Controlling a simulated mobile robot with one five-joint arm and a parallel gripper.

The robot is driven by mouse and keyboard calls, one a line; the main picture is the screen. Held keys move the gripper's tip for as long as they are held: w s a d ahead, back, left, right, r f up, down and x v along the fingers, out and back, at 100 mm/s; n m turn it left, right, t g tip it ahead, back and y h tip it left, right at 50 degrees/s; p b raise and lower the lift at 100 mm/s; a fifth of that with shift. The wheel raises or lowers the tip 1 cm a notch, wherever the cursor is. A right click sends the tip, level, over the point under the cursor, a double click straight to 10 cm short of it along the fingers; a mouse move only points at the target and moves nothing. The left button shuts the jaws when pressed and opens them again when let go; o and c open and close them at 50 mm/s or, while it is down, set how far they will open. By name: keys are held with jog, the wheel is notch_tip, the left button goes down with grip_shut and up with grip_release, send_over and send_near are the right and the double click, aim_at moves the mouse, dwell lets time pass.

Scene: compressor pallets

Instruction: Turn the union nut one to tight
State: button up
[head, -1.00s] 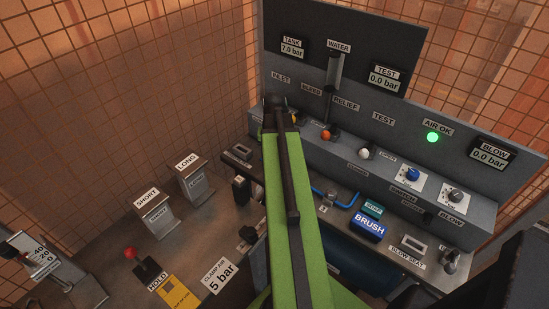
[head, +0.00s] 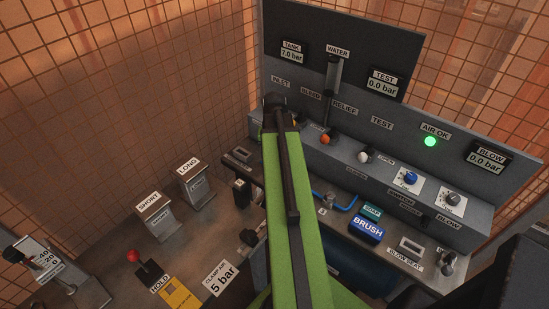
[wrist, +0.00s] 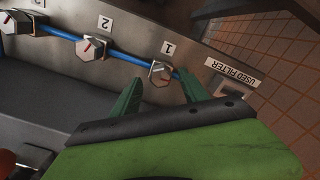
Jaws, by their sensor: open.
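Union nut one (wrist: 160,73) is a silver hex nut with a red mark, on a blue tube under the label 1 in the wrist view. My gripper (wrist: 161,86) is open, with its two green fingers pointing at the nut from below in the picture. The left finger is just below left of the nut and the right finger is to its right. I cannot tell whether either finger touches it. In the head view my green arm covers the nut and the gripper.
Nut two (wrist: 91,48) and another nut (wrist: 16,22) sit along the same blue tube to the left. A used filter label (wrist: 236,72) is at right. In the head view the brush block (head: 367,228) and the soap block (head: 371,211) stand right of my arm.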

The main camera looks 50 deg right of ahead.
notch_tip(320, 180, up, 16)
jog(key=p, duration=1.4)
jog(key=shift+f, duration=0.15)
